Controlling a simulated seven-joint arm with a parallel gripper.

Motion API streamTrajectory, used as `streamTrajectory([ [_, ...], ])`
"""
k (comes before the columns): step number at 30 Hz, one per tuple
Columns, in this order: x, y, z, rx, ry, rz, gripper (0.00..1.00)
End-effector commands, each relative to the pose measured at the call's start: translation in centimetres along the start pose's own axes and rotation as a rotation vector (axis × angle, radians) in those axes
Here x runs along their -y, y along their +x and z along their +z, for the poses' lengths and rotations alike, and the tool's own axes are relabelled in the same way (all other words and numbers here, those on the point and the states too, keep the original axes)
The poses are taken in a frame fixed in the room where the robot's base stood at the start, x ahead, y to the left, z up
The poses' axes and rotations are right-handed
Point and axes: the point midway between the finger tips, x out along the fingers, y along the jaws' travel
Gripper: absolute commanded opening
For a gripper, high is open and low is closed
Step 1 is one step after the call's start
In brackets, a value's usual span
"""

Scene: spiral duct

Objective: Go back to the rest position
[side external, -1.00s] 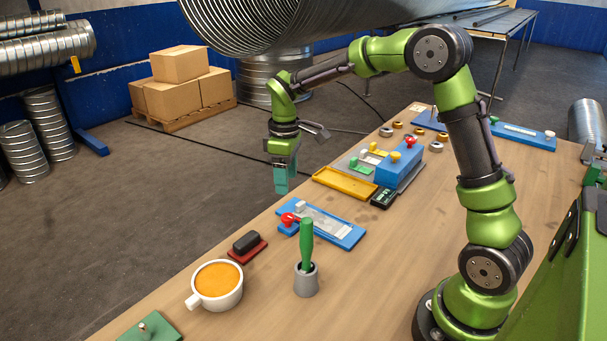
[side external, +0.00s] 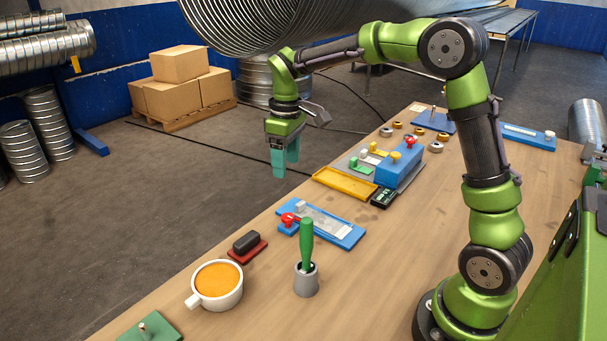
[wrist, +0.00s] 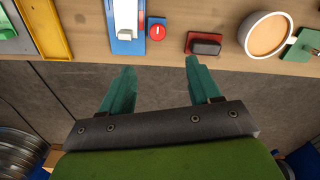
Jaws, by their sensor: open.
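My gripper (side external: 285,168) has teal fingers and hangs fingers down in the air, near the bench's far long edge in the side external view. In the wrist view its two fingers (wrist: 157,82) are spread apart with nothing between them. It touches nothing that I can see. The wooden bench (side external: 385,250) lies below and beside it.
A blue fixture with a red knob (side external: 325,222), a dark block on a red base (side external: 247,246), an orange-filled cup (side external: 217,284) and a green-handled tool in a grey holder (side external: 306,262) stand on the bench. A yellow tray (side external: 345,183) lies farther back. A large spiral duct (side external: 290,22) hangs above.

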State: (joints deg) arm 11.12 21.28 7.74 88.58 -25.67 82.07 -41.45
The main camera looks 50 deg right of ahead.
Motion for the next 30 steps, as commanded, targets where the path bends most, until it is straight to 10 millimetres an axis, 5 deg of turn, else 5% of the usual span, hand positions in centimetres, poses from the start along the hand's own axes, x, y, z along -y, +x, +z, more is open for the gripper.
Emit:
streamTrajectory([
  [13,7.2,-4.0,10.1,-0.315,0.472,-0.061,0.62],
  [21,10.9,-4.8,16.4,-0.522,0.621,-0.169,0.62],
  [30,12.0,-6.0,18.0,-0.609,0.594,-0.197,0.62],
])
